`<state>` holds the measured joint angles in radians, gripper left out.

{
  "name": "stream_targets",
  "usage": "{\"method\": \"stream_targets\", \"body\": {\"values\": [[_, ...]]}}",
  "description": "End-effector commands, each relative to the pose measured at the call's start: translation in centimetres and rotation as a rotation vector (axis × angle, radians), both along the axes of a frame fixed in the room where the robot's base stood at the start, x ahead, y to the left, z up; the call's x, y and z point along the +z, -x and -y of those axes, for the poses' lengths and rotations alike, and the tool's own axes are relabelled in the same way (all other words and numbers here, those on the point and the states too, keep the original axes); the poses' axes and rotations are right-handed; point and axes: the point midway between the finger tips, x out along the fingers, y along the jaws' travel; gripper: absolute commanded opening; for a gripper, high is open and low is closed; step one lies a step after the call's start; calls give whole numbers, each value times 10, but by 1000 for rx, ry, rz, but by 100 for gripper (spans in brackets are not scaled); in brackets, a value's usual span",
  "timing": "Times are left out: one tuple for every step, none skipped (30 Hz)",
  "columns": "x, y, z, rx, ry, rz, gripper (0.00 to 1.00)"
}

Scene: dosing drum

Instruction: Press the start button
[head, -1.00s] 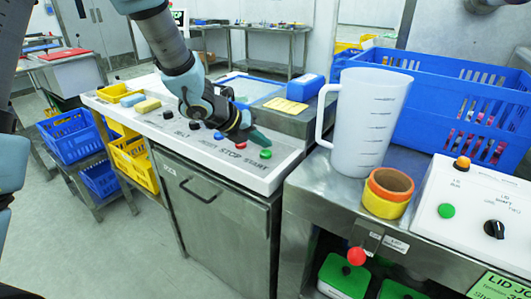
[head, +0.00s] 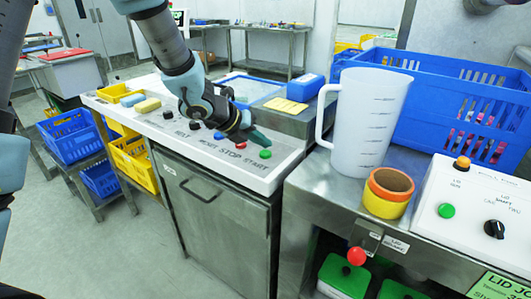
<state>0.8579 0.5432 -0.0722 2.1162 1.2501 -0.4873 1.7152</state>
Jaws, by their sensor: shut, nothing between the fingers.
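The white control panel (head: 275,181) lies on top of the steel cabinet, with printed labels along its front. The green start button (head: 265,154) sits at its right end above the word START. A red button (head: 241,146) is just left of it, above STOP. My gripper (head: 265,140) is shut and empty, its fingers pointing right, just above and behind the green button in the picture. A small gap shows between the fingertips and the green button, and I see no contact. The arm hides part of the panel behind it.
A white measuring jug (head: 366,125) and stacked orange and yellow rings (head: 387,193) stand on the right bench. A blue crate (head: 440,110) is behind them. A second panel with another green button (head: 446,210) is at the far right. A blue block (head: 305,87) lies behind my gripper.

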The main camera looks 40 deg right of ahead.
Motion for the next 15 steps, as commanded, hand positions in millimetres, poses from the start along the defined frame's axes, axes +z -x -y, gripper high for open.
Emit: {"method": "stream_targets", "body": {"values": [[-1, 0, 0, 0, 0, 0, 0], [-1, 0, 0, 0, 0, 0, 0], [-2, 0, 0, 0, 0, 0, 0], [-3, 0, 0, 0, 0, 0, 0], [-4, 0, 0, 0, 0, 0, 0], [-6, 0, 0, 0, 0, 0, 0], [-7, 0, 0, 0, 0, 0, 0], [-8, 0, 0, 0, 0, 0, 0], [-9, 0, 0, 0, 0, 0, 0], [-9, 0, 0, 0, 0, 0, 0], [-9, 0, 0, -1, 0, 1, 0], [-9, 0, 0, -1, 0, 1, 0], [-9, 0, 0, 0, 0, 0, 0], [-9, 0, 0, 0, 0, 0, 0], [-8, 0, 0, 0, 0, 0, 0]]}}
